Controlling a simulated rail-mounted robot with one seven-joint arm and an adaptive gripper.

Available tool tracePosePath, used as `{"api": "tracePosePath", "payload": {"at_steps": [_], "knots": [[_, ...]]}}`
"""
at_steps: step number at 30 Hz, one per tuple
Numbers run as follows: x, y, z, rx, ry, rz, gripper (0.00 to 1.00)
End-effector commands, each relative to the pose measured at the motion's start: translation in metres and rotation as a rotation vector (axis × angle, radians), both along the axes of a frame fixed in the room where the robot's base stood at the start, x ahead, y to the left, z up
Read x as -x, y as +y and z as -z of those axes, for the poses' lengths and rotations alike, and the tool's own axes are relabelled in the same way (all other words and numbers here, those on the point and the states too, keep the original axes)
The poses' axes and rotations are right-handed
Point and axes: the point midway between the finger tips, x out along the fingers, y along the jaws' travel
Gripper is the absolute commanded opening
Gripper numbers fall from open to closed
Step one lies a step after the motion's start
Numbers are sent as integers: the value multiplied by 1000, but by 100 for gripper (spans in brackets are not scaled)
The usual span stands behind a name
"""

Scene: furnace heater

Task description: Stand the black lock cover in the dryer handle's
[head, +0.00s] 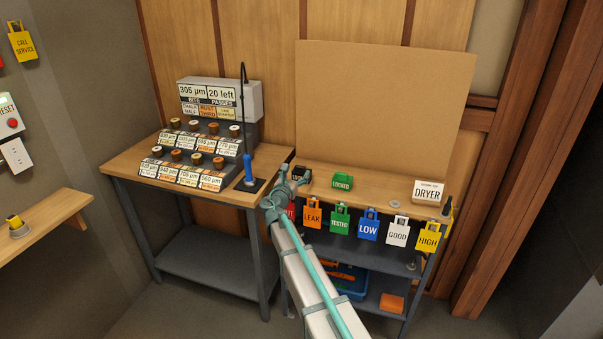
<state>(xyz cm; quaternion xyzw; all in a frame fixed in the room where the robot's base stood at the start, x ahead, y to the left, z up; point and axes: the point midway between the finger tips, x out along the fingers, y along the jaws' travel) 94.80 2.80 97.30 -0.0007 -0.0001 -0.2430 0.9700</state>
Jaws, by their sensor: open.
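A small black block with a pale label, seemingly the black lock cover (302,174), sits on the right-hand bench top near its left end. It is partly hidden by my gripper. My gripper (287,182) is open at the left end of this bench, in front of and left of the black block. I cannot tell whether its fingers touch or surround the block. A white block labelled DRYER (428,192) stands at the right end of the same bench. No separate handle or slot can be made out on it.
A green LOCKED block (342,181) stands right of the black one. Coloured tags, including an orange LEAK tag (312,213), hang along the front edge. A grey disc (368,212) lies near the edge. The left bench (125,165) holds a labelled display rack and a blue-handled tool (249,172).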

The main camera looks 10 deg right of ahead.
Motion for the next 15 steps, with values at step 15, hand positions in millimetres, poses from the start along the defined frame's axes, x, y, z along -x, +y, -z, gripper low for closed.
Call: {"api": "tracePosePath", "payload": {"at_steps": [15], "knots": [[-45,-22,1,-1,0,0,75]]}}
